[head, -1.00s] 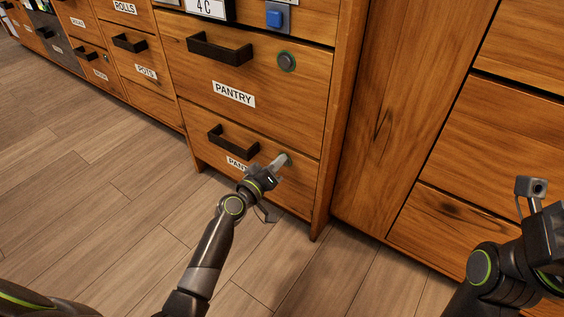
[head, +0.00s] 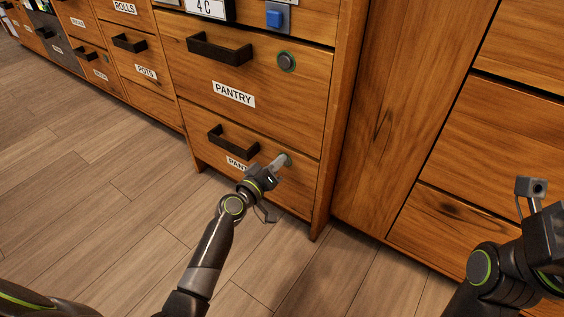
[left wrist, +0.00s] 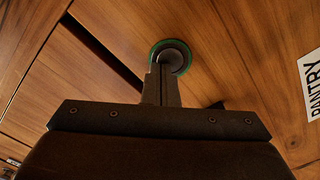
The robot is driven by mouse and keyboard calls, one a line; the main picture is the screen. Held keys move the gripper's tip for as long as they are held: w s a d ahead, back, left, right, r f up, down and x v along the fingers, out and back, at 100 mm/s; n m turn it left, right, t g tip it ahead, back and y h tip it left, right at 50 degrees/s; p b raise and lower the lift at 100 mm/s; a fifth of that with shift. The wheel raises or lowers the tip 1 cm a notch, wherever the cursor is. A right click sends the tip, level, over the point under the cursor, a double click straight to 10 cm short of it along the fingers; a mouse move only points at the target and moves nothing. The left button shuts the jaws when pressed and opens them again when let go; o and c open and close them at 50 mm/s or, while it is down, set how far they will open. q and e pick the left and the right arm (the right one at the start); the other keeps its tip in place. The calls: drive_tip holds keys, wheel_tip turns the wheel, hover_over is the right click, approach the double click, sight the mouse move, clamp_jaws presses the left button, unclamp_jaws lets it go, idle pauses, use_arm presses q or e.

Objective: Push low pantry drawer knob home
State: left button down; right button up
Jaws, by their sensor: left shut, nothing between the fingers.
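The low pantry drawer (head: 222,120) is wooden, with a black bar handle (head: 232,143) and a partly hidden label. Its round knob (head: 287,159) is at the upper right of the drawer front, mostly covered by my fingers in the head view. In the left wrist view the knob (left wrist: 172,53) is grey with a green ring. My left gripper (head: 282,162) is shut and empty, its fingertips at the knob. They overlap the knob's lower part in the left wrist view (left wrist: 160,82); firm contact cannot be told.
The upper pantry drawer (head: 300,95) has its own handle and a green-ringed knob (head: 286,61). A blue button (head: 275,18) is above it. More wooden drawers (head: 500,190) stand at right. The wood floor (head: 110,200) is clear at left.

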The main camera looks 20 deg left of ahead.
use_arm(q)
drive_tip(key=shift+s, duration=0.1)
idle(0.4)
drive_tip(key=v, duration=0.6)
idle(0.8)
drive_tip(key=shift+s, duration=0.1)
idle(0.3)
